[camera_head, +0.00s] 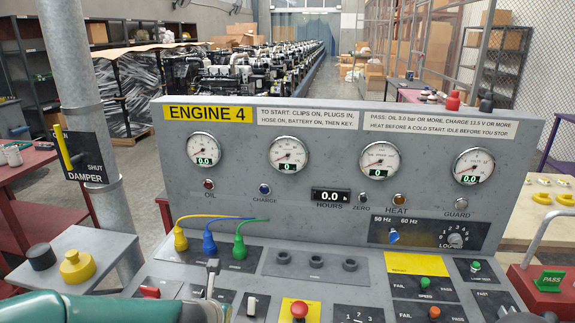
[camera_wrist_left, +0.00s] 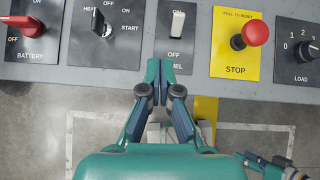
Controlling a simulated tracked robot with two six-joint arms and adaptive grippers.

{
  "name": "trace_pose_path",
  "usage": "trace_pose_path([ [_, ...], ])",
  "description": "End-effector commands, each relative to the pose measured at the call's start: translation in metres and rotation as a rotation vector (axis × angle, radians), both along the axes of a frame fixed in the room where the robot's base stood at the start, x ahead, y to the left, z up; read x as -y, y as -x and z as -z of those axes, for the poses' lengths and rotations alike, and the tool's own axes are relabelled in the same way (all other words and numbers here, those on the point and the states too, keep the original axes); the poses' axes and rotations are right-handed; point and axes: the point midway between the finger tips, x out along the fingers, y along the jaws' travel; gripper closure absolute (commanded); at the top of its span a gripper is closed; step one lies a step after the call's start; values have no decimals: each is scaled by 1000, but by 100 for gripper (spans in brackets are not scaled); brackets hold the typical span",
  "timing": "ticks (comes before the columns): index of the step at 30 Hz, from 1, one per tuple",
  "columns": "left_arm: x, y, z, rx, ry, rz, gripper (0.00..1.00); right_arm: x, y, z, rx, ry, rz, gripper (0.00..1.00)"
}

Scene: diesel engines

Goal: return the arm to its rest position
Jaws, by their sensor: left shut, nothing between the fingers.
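My left gripper (camera_wrist_left: 158,88) is shut and empty. In the left wrist view its fingertips are just below the panel's fuel rocker switch (camera_wrist_left: 177,25); I cannot tell whether they touch the panel edge.
The Engine 4 panel (camera_head: 330,117) fills the middle ahead. A key (camera_wrist_left: 103,25), a red battery switch (camera_wrist_left: 20,22) and a red stop button (camera_wrist_left: 254,33) stick up near the left gripper. A damper pole (camera_head: 76,60) stands left. Bare floor lies below the panel edge.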

Motion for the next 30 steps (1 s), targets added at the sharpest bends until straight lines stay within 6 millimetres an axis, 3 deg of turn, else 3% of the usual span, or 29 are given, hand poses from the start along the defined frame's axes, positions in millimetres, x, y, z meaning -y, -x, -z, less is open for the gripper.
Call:
trace_pose_path([
  [1,-9,6,29,-58,-14,-10,100,0,0,0,0,0,0,60],
  [4,-24,26,86,-166,-72,29,100,0,0,0,0,0,0,60],
  [8,-38,68,163,-305,-219,262,100,0,0,1,0,0,0,60],
  [12,-36,133,237,-401,-405,776,100,0,0,1,0,0,0,60],
  [15,-21,184,271,-362,-519,1270,100,0,0,1,0,0,0,60],
  [18,0,223,286,-200,-625,1753,100,0,0,1,0,0,0,60],
  [21,18,242,285,28,-749,2129,100,0,0,0,0,0,0,60],
  [25,27,246,279,271,-906,2413,100,0,0,1,0,0,0,60],
  [30,29,245,279,384,-1000,2542,100,0,0,1,0,0,0,60],
])
